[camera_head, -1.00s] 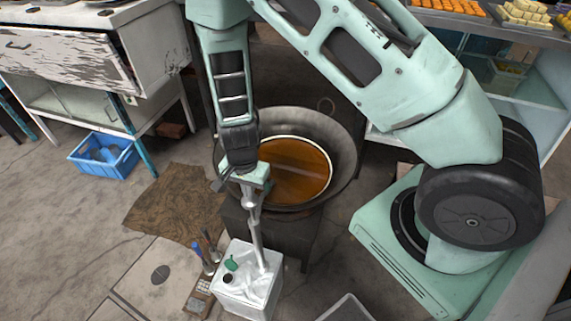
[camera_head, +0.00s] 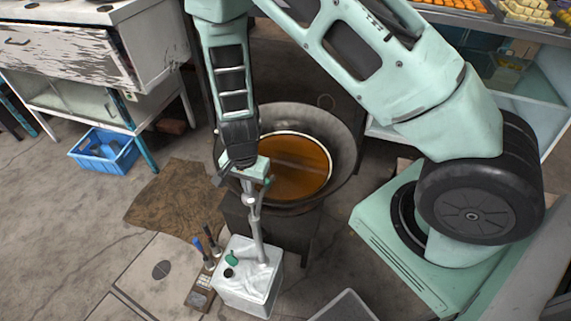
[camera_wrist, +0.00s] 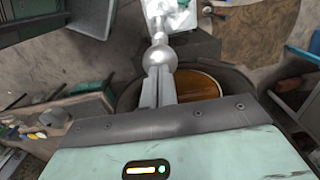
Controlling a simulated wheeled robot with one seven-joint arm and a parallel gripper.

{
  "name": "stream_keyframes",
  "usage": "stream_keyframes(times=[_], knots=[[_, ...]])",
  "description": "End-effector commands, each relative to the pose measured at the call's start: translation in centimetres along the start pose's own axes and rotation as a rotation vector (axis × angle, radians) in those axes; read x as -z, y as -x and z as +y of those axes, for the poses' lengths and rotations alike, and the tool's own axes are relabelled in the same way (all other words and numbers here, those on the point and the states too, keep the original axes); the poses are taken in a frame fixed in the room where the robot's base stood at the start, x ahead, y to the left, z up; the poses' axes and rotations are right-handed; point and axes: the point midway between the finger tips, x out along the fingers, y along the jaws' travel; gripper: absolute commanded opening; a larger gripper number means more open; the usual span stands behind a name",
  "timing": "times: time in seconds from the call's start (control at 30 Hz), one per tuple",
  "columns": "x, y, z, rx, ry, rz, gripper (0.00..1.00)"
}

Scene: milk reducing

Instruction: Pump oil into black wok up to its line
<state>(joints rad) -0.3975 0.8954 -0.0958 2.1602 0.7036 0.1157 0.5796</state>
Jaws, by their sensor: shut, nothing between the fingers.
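The black wok (camera_head: 345,150) holds brown oil (camera_head: 295,165), and a pale line (camera_head: 290,134) rings its inner wall around the oil. How closely the oil meets the line is hard to judge. A white oil canister (camera_head: 247,292) stands in front of the wok with a silver pump (camera_head: 257,235) rising from its top. My gripper (camera_head: 249,185) is above the pump, shut with nothing between its fingers. In the wrist view, my fingertips (camera_wrist: 158,75) point at the pump's round knob (camera_wrist: 158,55); I cannot tell whether they touch it. My arm hides the wok's left part.
The wok sits on a dark stove (camera_head: 295,235). Several bottles (camera_head: 208,245) and a small box stand left of the canister. A brown mat (camera_head: 165,200) and a blue crate (camera_head: 105,165) lie further left. A counter with trays of food (camera_head: 540,10) is at the back right.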

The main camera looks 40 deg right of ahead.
Motion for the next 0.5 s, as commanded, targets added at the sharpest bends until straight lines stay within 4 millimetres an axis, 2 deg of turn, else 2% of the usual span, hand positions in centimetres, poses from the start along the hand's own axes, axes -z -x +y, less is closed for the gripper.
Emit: stream_keyframes(times=[0.5], knots=[[0.0, -3.3, 0.0, -0.001, 0.0, 0.0, 0.0]])
